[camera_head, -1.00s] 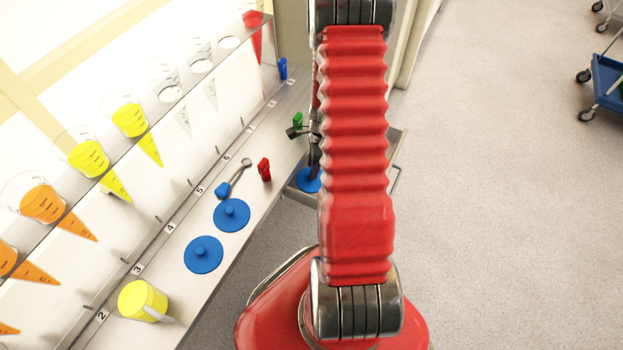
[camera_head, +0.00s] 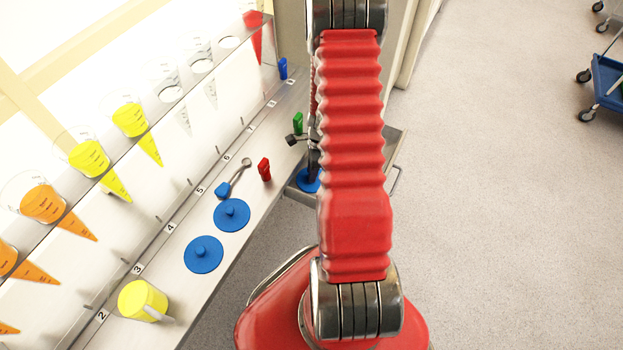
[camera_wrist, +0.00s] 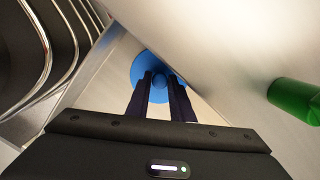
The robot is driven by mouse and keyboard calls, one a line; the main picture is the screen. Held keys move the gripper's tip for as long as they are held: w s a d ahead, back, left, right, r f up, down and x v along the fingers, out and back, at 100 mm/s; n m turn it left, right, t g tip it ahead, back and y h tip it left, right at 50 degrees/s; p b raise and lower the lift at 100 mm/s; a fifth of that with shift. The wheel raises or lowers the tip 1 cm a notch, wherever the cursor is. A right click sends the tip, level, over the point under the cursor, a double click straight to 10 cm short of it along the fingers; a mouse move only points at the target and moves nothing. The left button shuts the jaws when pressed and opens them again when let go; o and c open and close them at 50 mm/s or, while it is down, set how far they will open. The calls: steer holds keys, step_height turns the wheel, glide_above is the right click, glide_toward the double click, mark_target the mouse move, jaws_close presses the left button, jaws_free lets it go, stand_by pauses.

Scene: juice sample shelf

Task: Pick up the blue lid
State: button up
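A round blue lid (camera_wrist: 146,64) with a central knob (camera_wrist: 159,80) lies on a small metal tray (camera_wrist: 97,86) in the wrist view. In the head view this lid (camera_head: 301,182) is partly hidden behind my arm. My gripper (camera_wrist: 161,78) is over the lid, its two dark fingers apart with the knob showing between their tips. I cannot tell whether the fingertips touch it. Two other blue lids, a nearer one (camera_head: 203,256) and a farther one (camera_head: 231,219), lie flat on the shelf.
The shelf also holds a yellow cup (camera_head: 140,300), a blue-handled tool (camera_head: 223,189), a red clip (camera_head: 264,169) and a green object (camera_head: 297,123). In the wrist view a green cylinder (camera_wrist: 295,99) is to the right.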

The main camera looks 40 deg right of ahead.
jaws_close()
steer(key=shift+r, duration=0.15)
steer(key=shift+r, duration=1.6)
steer(key=d, duration=0.6)
steer(key=w+d, duration=0.1)
steer(key=d, duration=0.5)
steer(key=w+d, duration=0.1)
steer(key=d, duration=0.5)
